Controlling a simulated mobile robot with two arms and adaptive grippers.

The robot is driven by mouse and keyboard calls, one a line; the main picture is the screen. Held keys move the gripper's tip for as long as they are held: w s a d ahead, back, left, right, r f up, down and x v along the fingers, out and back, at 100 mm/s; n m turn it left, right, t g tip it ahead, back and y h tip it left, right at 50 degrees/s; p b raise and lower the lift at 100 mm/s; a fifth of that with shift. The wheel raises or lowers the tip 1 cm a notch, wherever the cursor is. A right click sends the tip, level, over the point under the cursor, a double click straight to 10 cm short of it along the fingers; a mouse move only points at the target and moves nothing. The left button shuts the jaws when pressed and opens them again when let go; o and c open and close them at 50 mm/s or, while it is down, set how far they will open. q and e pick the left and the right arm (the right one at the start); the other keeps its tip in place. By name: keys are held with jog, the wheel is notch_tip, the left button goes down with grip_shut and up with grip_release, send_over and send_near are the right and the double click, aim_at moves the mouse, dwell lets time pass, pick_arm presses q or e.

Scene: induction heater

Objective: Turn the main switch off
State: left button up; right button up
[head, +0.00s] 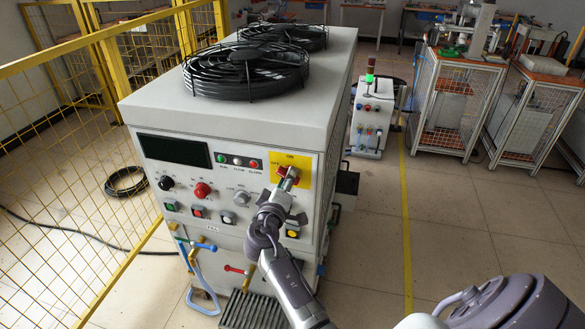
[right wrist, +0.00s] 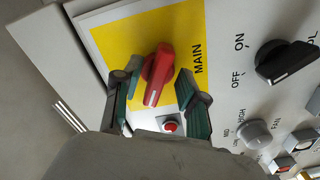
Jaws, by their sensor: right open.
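The main switch (head: 282,171) is a red handle on a yellow plate (head: 303,162) at the upper right of the heater's front panel. In the head view its left end lies near the OFF lettering, and my gripper hides much of it. In the right wrist view the red handle (right wrist: 157,76) runs nearly upright, its white mark at the lower end. My right gripper (right wrist: 159,84) is open, with one finger on each side of the handle. The right gripper in the head view (head: 289,178) is at the plate. My left gripper is not in view.
The heater panel holds a red knob (head: 202,190), a black knob (head: 166,183), a grey fan knob (head: 241,198) and several buttons. A yellow mesh fence (head: 60,190) stands at the left. Open floor (head: 480,215) lies to the right.

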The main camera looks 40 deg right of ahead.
jog(key=shift+w+d, duration=0.1)
jog(key=shift+r, duration=0.15)
jog(key=shift+c, duration=0.4)
grip_shut()
jog(key=shift+n, duration=0.4)
jog(key=shift+r+n+p, duration=0.1)
jog(key=shift+n+p, duration=0.35)
jog(key=shift+n, duration=2.15)
jog(key=shift+o, duration=0.4)
grip_release()
